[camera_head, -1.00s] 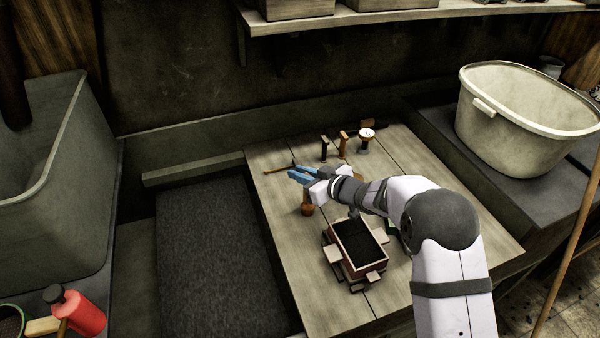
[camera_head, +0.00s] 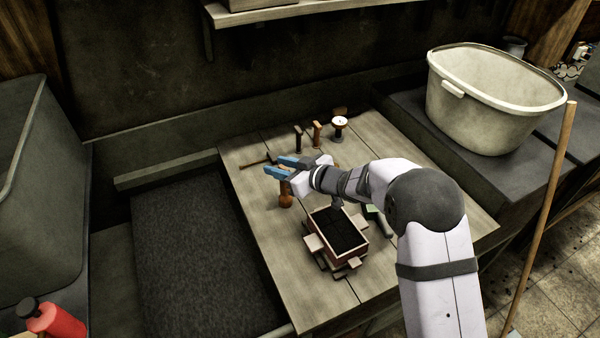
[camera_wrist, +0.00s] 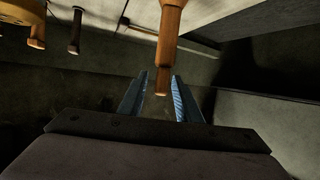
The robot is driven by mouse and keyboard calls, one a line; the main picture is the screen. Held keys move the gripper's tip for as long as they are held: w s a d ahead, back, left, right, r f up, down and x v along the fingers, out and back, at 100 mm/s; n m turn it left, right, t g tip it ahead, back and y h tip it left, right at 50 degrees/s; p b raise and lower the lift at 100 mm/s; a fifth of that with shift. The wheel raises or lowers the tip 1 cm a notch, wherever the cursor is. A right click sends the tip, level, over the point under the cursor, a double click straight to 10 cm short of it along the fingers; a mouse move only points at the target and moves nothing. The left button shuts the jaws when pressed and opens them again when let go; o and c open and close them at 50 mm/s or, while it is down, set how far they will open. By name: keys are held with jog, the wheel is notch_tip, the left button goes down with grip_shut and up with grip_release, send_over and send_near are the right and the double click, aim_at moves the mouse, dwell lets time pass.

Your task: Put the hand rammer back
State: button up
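An orange-brown wooden tool, which looks like the hand rammer (camera_head: 286,198), stands upright on the wooden table, just below and in front of my gripper. My gripper (camera_head: 276,166) has blue fingers spread apart. In the wrist view the tool's handle (camera_wrist: 170,40) reaches down toward the gap between the two fingers (camera_wrist: 158,97), with space on both sides and no visible contact. The tool's upper part is partly hidden behind the fingers in the head view.
A moulding flask (camera_head: 336,235) filled with black sand sits on the table (camera_head: 240,155), under my arm. Several small tools stand behind, including a dark one (camera_head: 298,138), a brown one (camera_head: 317,133) and a white-topped one (camera_head: 339,128). A thin rod lies at left. A large tub (camera_head: 490,105) stands right.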

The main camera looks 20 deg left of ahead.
jog(key=b+v, duration=0.2)
jog(key=v, duration=0.8)
jog(key=w+d+f+m+t+h, duration=0.1)
jog(key=w+d+m+t+h, duration=0.15)
jog(key=d, duration=0.45)
jog(key=w+d+m+t+h, duration=0.1)
jog(key=w+d+m+h, duration=0.15)
jog(key=d, duration=0.35)
jog(key=s+d+f+m+h, duration=0.1)
jog(key=s+d+m+h, duration=0.15)
jog(key=d, duration=0.35)
jog(key=s+d+f+m+h, duration=0.1)
jog(key=d+f+h, duration=0.15)
jog(key=d, duration=0.45)
jog(key=s+d+f+m+g+h, duration=0.2)
jog(key=s+d+m+g+h, duration=0.15)
jog(key=s+d, duration=0.55)
jog(key=s+f+m+g, duration=0.1)
jog(key=s+g, duration=0.4)
jog(key=s, duration=1.1)
jog(key=shift+s+a+f+y, duration=0.2)
jog(key=shift+s+f+y, duration=0.25)
jog(key=shift+f, duration=0.2)
jog(key=shift+w, duration=0.1)
